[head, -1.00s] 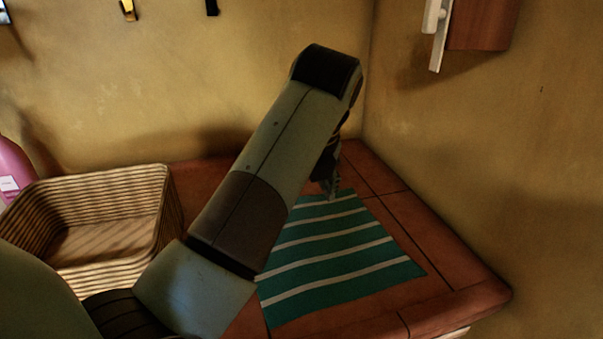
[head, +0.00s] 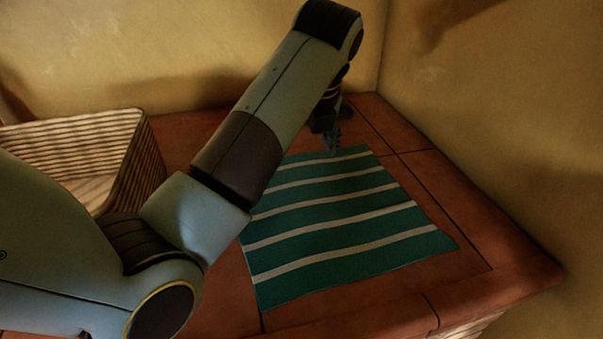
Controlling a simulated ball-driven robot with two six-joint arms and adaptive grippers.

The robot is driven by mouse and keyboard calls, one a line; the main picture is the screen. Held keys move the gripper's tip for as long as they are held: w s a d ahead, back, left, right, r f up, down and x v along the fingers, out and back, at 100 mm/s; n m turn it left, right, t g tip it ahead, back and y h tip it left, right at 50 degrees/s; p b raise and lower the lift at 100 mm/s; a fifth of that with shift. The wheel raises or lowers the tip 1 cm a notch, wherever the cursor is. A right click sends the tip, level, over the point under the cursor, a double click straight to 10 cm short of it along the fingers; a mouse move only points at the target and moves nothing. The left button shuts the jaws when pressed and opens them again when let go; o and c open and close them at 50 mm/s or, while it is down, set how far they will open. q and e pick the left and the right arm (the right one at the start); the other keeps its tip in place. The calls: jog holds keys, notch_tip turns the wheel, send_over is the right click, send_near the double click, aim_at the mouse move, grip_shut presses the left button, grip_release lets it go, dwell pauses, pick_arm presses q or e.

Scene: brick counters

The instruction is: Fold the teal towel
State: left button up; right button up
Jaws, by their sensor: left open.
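The teal towel (head: 345,215) with white stripes lies flat and spread out on the tiled counter. Part of its left side is hidden behind my left arm. My left gripper (head: 333,150) is open at the towel's far edge, pointing down, with its fingertips at or just above the cloth. I cannot tell whether they touch it. My right gripper is not in view.
A wicker basket (head: 148,160) stands on the counter at the left, behind my left arm. Walls close off the back and right. The red tile counter (head: 420,165) has bare room right of the towel, and its front edge is near.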

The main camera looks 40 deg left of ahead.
pick_arm(q)
jog(key=shift+b+x, duration=0.35)
jog(key=shift+x, duration=0.55)
jog(key=shift+a+f, duration=0.1)
jog(key=shift+c, duration=0.4)
jog(key=shift+f, duration=0.1)
jog(key=c, duration=0.8)
grip_shut()
